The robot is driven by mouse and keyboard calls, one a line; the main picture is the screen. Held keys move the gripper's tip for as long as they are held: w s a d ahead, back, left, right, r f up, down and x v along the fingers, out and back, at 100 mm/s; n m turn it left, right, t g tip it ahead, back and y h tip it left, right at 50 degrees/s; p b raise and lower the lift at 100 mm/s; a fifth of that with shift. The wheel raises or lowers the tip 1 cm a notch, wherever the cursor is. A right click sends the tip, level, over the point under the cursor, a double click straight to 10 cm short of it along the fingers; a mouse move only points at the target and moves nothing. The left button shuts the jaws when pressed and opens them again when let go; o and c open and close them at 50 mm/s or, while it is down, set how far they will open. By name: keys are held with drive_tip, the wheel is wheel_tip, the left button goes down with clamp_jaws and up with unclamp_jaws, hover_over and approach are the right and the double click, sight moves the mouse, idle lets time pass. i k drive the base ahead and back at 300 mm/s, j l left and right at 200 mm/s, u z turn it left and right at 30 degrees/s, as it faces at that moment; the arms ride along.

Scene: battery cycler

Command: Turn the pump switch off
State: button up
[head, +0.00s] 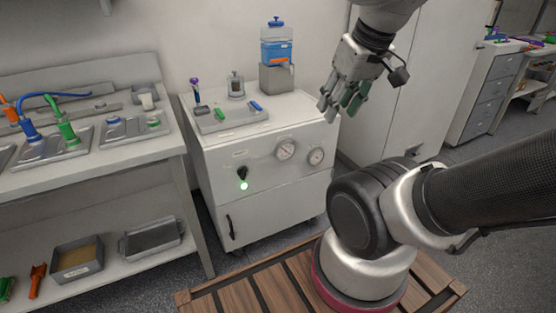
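The pump switch (242,173) is a small black knob on the front panel of a white cabinet (265,205). A green light (243,186) glows just below it. Two round gauges (285,149) sit to the right of the switch on the same panel. My gripper (340,111) hangs up and to the right of the switch, near the cabinet's upper right corner, well apart from the switch. Its fingers look spread, with nothing seen between them.
On the cabinet top stand a tray (232,124) with small tools and a blue-orange bottle (276,45) on a grey block. A workbench (135,150) with fixtures is at left. A wooden pallet (238,292) lies below. The space before the panel's left half is clear.

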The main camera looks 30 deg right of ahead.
sight(242, 171)
drive_tip(key=k+j, duration=0.1)
drive_tip(key=j, duration=0.3)
drive_tip(key=k+j, duration=0.15)
drive_tip(key=j, duration=0.25)
drive_tip(key=k+j, duration=0.1)
drive_tip(key=j, duration=0.3)
drive_tip(key=z, duration=0.05)
